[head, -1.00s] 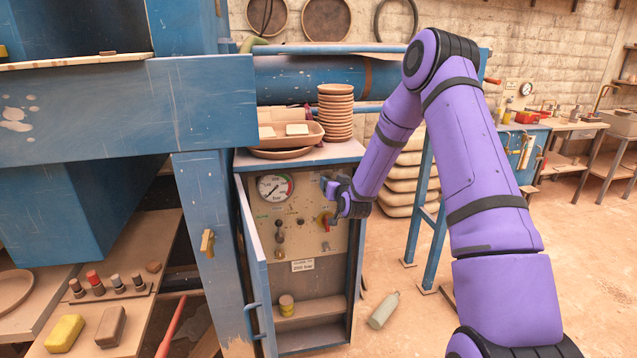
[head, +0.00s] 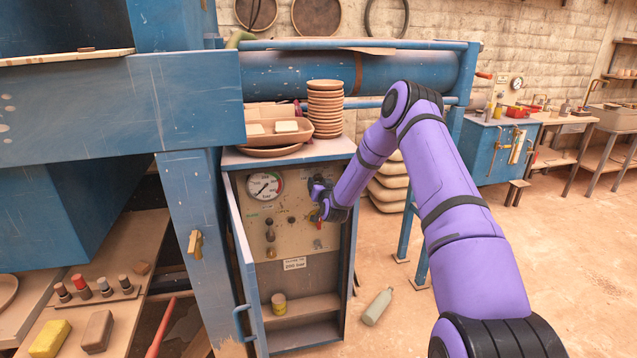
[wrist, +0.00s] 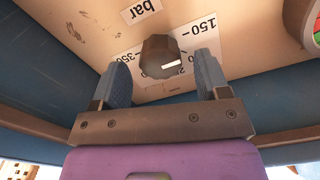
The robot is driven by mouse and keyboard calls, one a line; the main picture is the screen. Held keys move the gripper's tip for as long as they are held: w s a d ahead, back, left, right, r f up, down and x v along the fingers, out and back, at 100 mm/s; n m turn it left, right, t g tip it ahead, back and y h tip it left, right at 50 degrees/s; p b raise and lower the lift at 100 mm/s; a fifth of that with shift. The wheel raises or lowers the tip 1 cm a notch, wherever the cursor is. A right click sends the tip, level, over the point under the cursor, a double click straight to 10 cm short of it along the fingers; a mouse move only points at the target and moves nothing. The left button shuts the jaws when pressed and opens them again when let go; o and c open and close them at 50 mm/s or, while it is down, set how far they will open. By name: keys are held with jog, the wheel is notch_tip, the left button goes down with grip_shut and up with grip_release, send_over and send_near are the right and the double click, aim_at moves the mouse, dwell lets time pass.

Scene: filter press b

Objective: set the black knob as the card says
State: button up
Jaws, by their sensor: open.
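The black knob (wrist: 160,57) is a dark faceted knob on the panel in the wrist view. A white mark on its face points to the lower right. Around it "150" shows at right and "350" at left; labels below are partly covered. My gripper (wrist: 163,72) is open, one finger on each side of the knob with gaps showing; I cannot tell how deep they reach. In the head view my gripper (head: 322,198) is at the panel's upper right and hides the knob. The card (head: 295,264) is white, low on the panel; its figure is too small to read surely.
A gauge (head: 265,187) and small levers (head: 270,237) are left of my gripper. The open cabinet door (head: 243,265) stands at left. Stacked dishes (head: 325,110) sit on top. A bottle (head: 378,306) lies on the floor.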

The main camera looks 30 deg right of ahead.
jog(key=shift+x, duration=1.4)
jog(key=c, duration=0.9)
jog(key=shift+c, duration=0.2)
jog(key=shift+m, duration=0.3)
jog(key=m, duration=0.8)
